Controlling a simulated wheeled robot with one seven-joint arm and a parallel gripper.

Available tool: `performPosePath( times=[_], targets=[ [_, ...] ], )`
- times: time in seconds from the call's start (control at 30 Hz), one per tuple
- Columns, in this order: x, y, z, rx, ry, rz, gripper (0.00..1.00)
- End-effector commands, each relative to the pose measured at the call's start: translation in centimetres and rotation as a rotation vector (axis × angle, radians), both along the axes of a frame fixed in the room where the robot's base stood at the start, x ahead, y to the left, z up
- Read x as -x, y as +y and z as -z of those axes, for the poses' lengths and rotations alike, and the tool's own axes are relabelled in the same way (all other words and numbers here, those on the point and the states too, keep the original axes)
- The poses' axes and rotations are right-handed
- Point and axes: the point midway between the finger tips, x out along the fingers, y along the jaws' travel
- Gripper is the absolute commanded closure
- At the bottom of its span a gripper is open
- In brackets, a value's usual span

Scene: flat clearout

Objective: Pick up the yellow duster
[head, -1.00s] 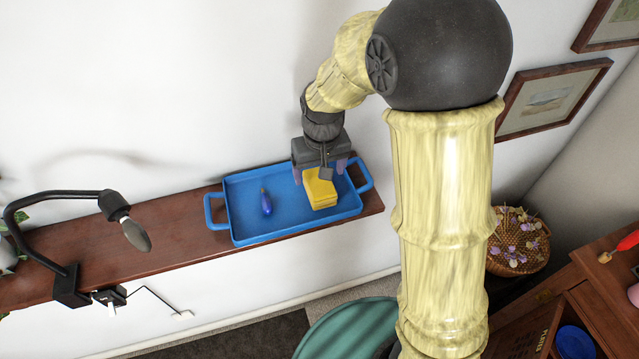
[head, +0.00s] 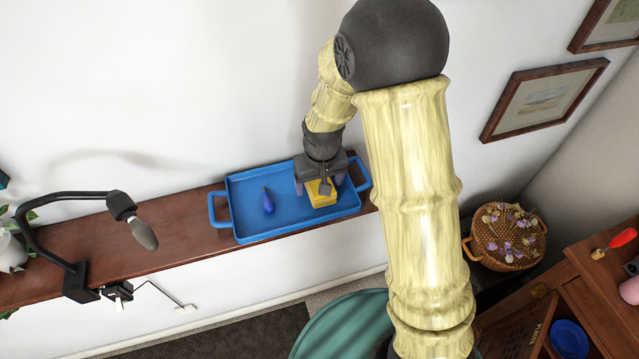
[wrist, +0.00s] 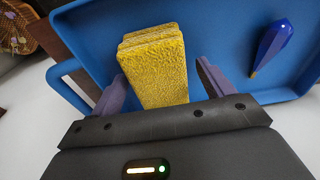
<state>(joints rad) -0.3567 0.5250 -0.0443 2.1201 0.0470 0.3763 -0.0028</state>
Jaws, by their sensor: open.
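The yellow duster (head: 320,195) is a folded yellow block lying in the right part of the blue tray (head: 238,212). In the wrist view the duster (wrist: 155,65) shows its rough, layered top and reaches in between the two purple fingers. My gripper (head: 319,186) is over the duster in the head view and hides part of it. In the wrist view my gripper (wrist: 163,88) is open, with one finger on each side of the duster. A gap shows at the right finger; whether the left finger touches cannot be told.
A dark blue pointed object (head: 269,201) lies in the left of the tray, and it also shows in the wrist view (wrist: 272,45). The tray stands on a brown wooden shelf (head: 170,232) against the white wall. A black lamp (head: 62,262) is clamped at the shelf's left.

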Motion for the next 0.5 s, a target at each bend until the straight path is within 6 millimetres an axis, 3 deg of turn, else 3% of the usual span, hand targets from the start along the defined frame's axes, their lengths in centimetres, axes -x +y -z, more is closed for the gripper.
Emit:
performPosePath(
  times=[0.37, 0.5],
  targets=[
    [-0.01, 0.00, -0.03, 0.000, 0.000, 0.000, 0.20],
    [0.00, 0.00, -0.04, 0.000, 0.000, 0.000, 0.46]
  ],
)
